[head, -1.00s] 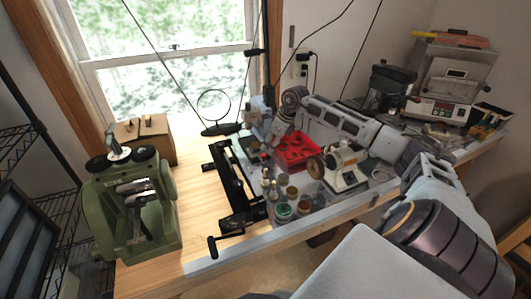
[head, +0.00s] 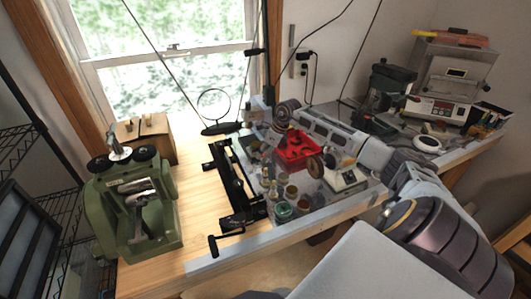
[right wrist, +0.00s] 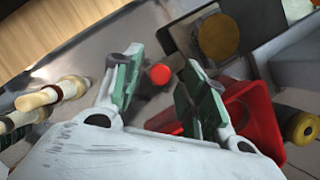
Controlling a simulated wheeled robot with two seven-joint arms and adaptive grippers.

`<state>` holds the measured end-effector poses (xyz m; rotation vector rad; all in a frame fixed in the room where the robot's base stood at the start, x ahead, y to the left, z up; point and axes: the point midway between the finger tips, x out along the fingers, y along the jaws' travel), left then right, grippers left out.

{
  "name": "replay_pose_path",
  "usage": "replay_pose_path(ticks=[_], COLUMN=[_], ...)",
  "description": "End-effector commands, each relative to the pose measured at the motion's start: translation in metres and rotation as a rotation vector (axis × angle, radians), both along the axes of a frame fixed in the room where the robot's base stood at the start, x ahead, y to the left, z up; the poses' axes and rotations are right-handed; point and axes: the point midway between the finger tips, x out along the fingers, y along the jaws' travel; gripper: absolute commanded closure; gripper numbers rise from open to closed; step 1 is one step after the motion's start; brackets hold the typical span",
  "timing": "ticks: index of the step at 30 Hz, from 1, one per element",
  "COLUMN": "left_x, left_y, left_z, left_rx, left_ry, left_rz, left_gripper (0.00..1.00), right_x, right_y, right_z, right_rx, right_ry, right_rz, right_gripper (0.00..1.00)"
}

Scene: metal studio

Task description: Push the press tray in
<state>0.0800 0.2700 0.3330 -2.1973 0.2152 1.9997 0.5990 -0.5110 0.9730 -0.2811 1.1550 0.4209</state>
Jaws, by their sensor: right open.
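My right gripper (head: 262,138) reaches over the bench from the right, near its back edge behind the red tray. In the right wrist view, the right gripper (right wrist: 155,65) is open, its two green-padded fingers apart. A small red knob (right wrist: 160,74) shows between and beyond the fingertips; whether they touch it I cannot tell. Just past the right finger is a dark block with a round brown disc (right wrist: 217,37). I cannot single out the press tray with certainty; my right arm hides part of that area in the head view. My left gripper is out of view.
A red tray (head: 297,158) lies under my forearm, with several jars (head: 285,211) in front. A black rail with a crank (head: 235,190) lies to the left, and a green rolling mill (head: 132,210) stands farther left. A drill press (head: 388,88) stands at right. Bare wood shows around the rail.

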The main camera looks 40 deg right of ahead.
Motion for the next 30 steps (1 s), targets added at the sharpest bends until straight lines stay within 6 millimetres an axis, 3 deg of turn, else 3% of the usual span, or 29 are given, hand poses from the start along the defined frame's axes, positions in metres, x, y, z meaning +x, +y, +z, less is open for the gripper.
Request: replay_pose_path(ticks=[1,10,20,30], left_x=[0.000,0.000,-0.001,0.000], left_y=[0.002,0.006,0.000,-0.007], left_z=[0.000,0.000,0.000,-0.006], left_rx=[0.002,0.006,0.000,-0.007], left_ry=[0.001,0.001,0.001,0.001], left_rz=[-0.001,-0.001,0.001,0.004], left_gripper=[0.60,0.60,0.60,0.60], right_x=[0.000,0.000,0.001,0.014], right_y=[0.000,0.000,0.000,-0.005], right_z=[0.000,0.000,0.000,0.000], right_rx=[0.000,0.000,0.000,0.001], right_ry=[0.000,0.000,-0.001,-0.004], right_rz=[0.000,0.000,0.000,-0.003], right_gripper=[0.62,1.00,1.00,1.00])
